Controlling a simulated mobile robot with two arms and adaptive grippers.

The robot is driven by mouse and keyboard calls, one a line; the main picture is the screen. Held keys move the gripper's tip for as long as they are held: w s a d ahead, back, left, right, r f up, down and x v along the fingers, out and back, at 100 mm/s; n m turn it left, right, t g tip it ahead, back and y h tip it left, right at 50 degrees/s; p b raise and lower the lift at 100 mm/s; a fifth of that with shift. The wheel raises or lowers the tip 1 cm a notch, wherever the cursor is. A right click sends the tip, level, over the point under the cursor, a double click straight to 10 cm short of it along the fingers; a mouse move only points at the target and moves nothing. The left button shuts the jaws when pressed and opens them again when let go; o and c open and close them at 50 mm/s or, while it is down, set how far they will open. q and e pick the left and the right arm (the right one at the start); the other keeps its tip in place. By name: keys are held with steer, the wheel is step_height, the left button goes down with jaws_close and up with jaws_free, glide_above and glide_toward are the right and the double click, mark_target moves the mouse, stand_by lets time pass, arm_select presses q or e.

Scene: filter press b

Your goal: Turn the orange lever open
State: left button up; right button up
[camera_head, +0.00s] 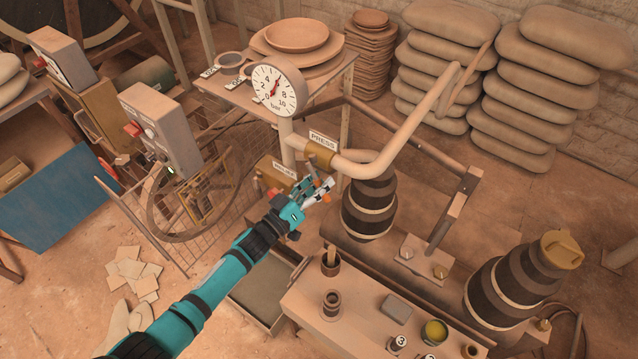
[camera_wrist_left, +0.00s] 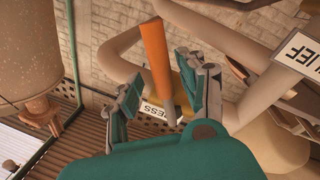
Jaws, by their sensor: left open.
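The orange lever (camera_wrist_left: 154,58) shows in the left wrist view as a straight bar, slanting up from near the PRESS label (camera_wrist_left: 160,113). It lies between the two fingers of my left gripper (camera_wrist_left: 165,78), with gaps showing on both sides. In the head view my left gripper (camera_head: 318,188) is open at the pipework below the pressure gauge (camera_head: 275,91). Only a small orange piece of the lever (camera_head: 326,198) shows there, partly hidden by the fingers. My right gripper is in neither view.
A bent pipe (camera_head: 420,115) runs above and right of the gripper. A dark banded vessel (camera_head: 370,207) stands close on its right. A bench (camera_head: 365,335) with small pots is in front. A grey control box (camera_head: 160,128) stands left. A RELIEF label (camera_wrist_left: 300,52) shows in the wrist view.

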arm_select(q)
steer(key=v, duration=1.1)
steer(key=shift+s+a+f, duration=0.15)
steer(key=shift+s+a, duration=0.1)
steer(key=shift+s, duration=0.05)
